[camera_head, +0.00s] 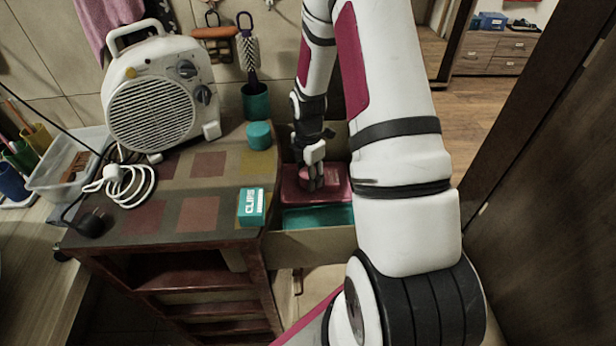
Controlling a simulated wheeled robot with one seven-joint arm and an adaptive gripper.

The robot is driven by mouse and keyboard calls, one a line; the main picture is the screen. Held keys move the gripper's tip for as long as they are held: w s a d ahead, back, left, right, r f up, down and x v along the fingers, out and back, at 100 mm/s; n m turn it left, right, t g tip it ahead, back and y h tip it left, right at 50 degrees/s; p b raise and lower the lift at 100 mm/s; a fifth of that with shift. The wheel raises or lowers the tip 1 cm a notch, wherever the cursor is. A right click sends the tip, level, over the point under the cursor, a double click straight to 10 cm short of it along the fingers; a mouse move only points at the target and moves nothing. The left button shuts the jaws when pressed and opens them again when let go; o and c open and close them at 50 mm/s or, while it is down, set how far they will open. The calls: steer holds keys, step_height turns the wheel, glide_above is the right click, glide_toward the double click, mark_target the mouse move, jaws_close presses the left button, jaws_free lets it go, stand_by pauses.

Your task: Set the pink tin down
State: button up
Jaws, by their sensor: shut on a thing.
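My gripper (314,184) is at the lower end of the raised arm, pointing down into an open beige box beside the table. It is shut on the pink tin (305,177), a small rounded pink piece that shows beside the fingers. The fingers hide much of the tin. Behind and around it is a pink tray-like surface (338,190) inside the box. I cannot tell whether the tin touches this surface.
A teal area (318,217) lies in front of the pink one, within the beige box (312,247). The table (160,222) at left holds a fan heater (152,105), a white cable (120,188), a teal tin (259,135) and a teal clips box (251,207). A dark panel (550,190) stands right.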

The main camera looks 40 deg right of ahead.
steer(key=shift+f, duration=0.4)
steer(key=shift+f, duration=0.15)
steer(key=o, duration=0.9)
steer(key=shift+c, duration=0.2)
